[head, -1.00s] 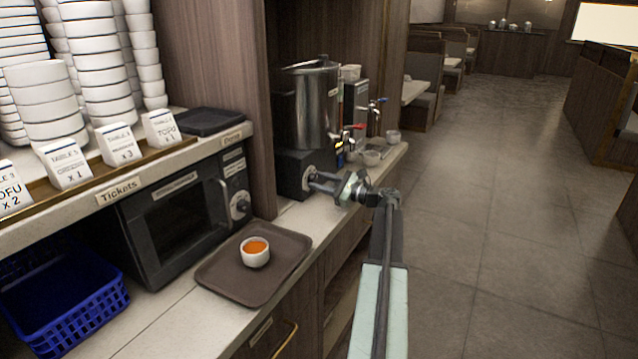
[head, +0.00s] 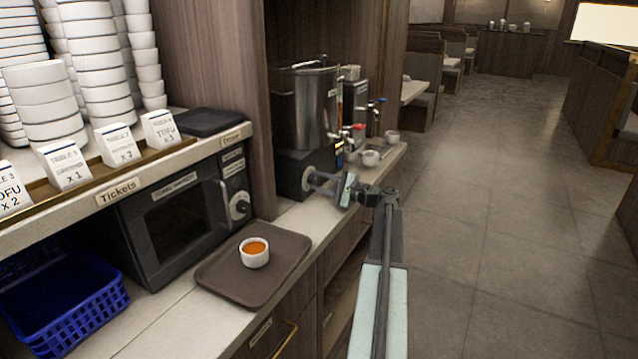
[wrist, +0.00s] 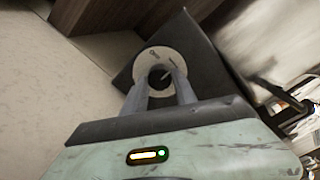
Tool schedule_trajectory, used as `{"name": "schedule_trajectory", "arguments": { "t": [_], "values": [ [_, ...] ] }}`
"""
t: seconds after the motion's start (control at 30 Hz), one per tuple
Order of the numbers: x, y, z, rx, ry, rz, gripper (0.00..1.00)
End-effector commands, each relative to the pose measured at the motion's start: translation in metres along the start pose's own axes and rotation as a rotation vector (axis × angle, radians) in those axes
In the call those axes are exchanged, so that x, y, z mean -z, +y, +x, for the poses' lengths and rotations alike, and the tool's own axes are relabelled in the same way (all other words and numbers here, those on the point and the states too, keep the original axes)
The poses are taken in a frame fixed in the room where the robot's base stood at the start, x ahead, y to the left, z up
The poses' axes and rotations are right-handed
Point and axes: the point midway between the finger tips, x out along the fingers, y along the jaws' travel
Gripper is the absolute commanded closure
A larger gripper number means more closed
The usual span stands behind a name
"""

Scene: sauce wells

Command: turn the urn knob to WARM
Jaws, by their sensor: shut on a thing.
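The urn (head: 318,108) is a steel cylinder on a dark base, standing on the counter behind the wooden pillar. Its knob sits at the front of the base, on a pale round dial (wrist: 150,68) with small markings, too blurred to read in full. My gripper (head: 312,180) reaches to the base from the right. In the wrist view my gripper (wrist: 161,80) has its two fingers on either side of the dark knob (wrist: 159,76), shut on it. The fingers partly hide the knob and the lower dial, so I cannot tell which setting it points to.
A brown tray (head: 222,280) with a white cup of orange sauce (head: 255,252) lies on the counter in front. A black microwave (head: 180,225) stands left of it. Small white cups (head: 371,158) and taps stand beyond the urn. The floor at right is clear.

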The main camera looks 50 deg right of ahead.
Motion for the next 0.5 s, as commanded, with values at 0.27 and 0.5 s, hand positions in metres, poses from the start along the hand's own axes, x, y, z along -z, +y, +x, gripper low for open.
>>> {"name": "schedule_trajectory", "arguments": {
  "t": [0.27,0.5],
  "values": [
    [-0.0002,0.0017,-0.0004,-0.005,0.0,-0.009,1.0],
    [-0.0003,0.0017,-0.0002,-0.005,0.0,-0.008,0.45]
  ]
}}
